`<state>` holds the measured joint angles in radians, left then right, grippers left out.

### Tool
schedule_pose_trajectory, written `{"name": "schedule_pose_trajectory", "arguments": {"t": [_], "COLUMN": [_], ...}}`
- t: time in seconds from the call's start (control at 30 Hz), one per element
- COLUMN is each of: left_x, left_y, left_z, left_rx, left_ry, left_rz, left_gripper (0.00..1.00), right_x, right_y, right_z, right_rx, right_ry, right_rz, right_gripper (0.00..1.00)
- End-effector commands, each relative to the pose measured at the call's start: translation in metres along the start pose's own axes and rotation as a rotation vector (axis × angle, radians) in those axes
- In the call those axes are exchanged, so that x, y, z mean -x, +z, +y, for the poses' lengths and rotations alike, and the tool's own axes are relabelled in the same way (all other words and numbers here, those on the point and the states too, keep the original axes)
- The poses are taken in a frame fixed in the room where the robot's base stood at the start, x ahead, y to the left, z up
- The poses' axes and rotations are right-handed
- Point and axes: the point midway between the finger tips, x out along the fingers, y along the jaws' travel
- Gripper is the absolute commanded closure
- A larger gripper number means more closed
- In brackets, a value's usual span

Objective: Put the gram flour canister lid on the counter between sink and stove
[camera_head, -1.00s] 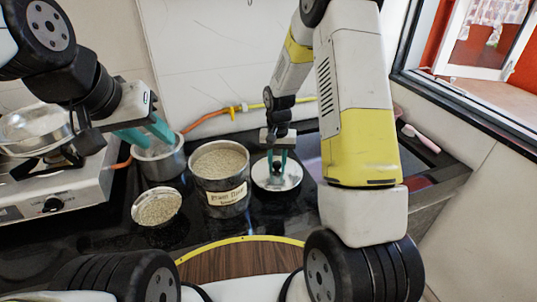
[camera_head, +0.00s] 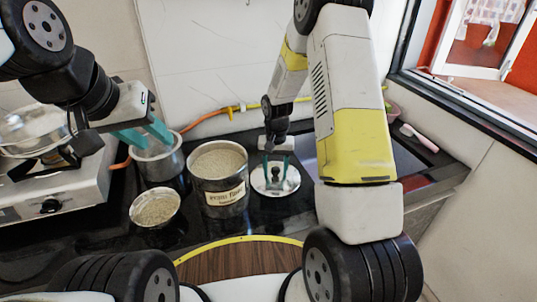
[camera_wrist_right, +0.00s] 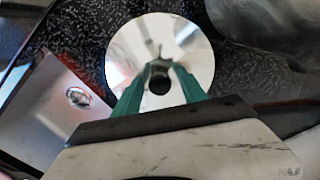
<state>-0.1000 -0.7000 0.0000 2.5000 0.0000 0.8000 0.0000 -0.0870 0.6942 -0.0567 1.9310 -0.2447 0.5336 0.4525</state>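The round, shiny metal lid (camera_head: 262,187) with a dark knob lies on the black counter just right of the canister. It also shows in the right wrist view (camera_wrist_right: 122,48). My right gripper (camera_head: 276,167) is above it, with its green fingers on either side of the knob and visible gaps to it; it is open. The right fingers also show in the wrist view (camera_wrist_right: 159,76). The gram flour canister (camera_head: 222,197) stands uncovered, full of pale grain. My left gripper (camera_head: 145,133) is open and empty over the steel pot.
A steel pot (camera_head: 160,170) and a small bowl of grain (camera_head: 155,209) stand left of the canister. The stove (camera_head: 75,195) is at far left. The sink (camera_wrist_right: 55,108) edge lies close beside the lid. A yellow-rimmed wooden surface (camera_head: 235,262) is in front.

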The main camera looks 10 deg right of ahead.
Motion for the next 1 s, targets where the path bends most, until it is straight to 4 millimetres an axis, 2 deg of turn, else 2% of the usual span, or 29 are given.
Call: {"name": "schedule_pose_trajectory", "arguments": {"t": [0.17, 0.53, 0.87, 0.97, 1.0], "left_x": [0.000, 0.000, 0.000, 0.000, 0.000], "left_y": [0.000, 0.000, 0.000, 0.000, 0.000], "left_z": [0.000, 0.000, 0.000, 0.000, 0.000], "left_rx": [0.000, 0.000, 0.000, 0.000, 0.000], "left_ry": [0.000, 0.000, 0.000, 0.000, 0.000], "left_rz": [0.000, 0.000, 0.000, 0.000, 0.000], "left_gripper": [0.64, 0.64, 0.64, 0.64, 0.64], "right_x": [0.020, 0.097, 0.136, 0.164, 0.178], "right_y": [-0.001, -0.001, 0.004, 0.016, 0.023], "right_z": [0.000, -0.001, 0.002, 0.006, 0.008], "right_rx": [-0.001, 0.000, 0.006, 0.018, 0.026], "right_ry": [-0.001, -0.002, -0.011, -0.035, -0.048], "right_rz": [0.005, 0.004, 0.018, 0.052, 0.073], "right_gripper": [0.50, 0.50, 0.50, 0.50, 0.50]}}
